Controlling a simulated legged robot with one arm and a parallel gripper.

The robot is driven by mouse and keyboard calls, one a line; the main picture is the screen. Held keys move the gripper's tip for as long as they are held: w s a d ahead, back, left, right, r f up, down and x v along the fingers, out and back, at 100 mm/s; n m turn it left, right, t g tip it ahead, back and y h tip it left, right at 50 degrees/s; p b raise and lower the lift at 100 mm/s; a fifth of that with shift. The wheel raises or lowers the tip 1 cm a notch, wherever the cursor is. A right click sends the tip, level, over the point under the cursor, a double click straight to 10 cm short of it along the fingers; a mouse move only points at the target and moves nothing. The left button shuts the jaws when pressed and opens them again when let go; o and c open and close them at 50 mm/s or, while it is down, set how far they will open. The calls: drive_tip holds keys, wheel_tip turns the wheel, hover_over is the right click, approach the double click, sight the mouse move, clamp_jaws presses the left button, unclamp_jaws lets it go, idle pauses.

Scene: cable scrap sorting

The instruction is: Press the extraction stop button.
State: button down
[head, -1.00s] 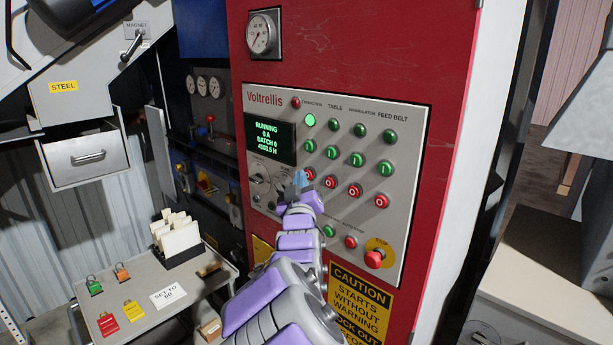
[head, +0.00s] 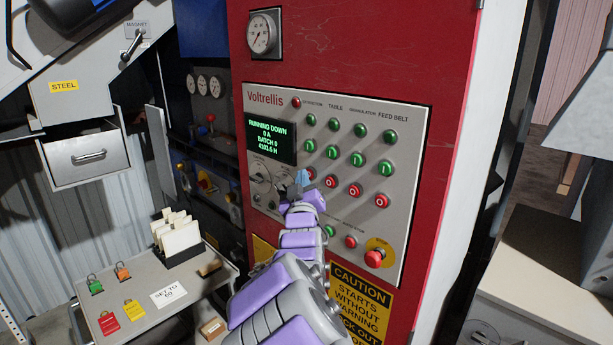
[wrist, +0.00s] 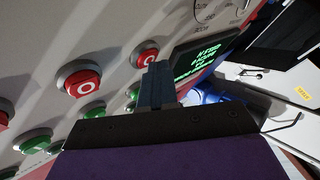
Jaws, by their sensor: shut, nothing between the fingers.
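The control panel (head: 410,140) carries a row of red O stop buttons below green ones. The extraction stop button (head: 309,172) is the leftmost red one, largely hidden behind my gripper in the head view. In the wrist view the red button nearest the display (wrist: 145,54) is just beyond the fingertips; whether they touch it I cannot tell. My gripper (head: 301,179) is shut and empty, pointing at the panel; its dark fingers also show in the wrist view (wrist: 158,85). The display (head: 270,138) reads RUNNING DOWN. The green lamp (head: 310,120) under EXTRACTION is dark.
Other red stop buttons (head: 355,190) sit close to the right. A red mushroom button (head: 374,258) on a yellow disc is lower right. A grey bench (head: 140,290) with padlocks and cards stands at the left. A pale-topped cabinet (head: 550,250) is at the right.

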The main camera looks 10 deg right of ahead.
drive_tip(key=shift+a, duration=0.1)
drive_tip(key=shift+s+a+b, duration=0.35)
drive_tip(key=shift+s+a, duration=0.15)
drive_tip(key=s+a, duration=0.1)
drive_tip(key=a, duration=0.1)
drive_tip(key=s+a+b, duration=0.1)
drive_tip(key=s+a, duration=0.1)
idle(0.5)
idle(0.5)
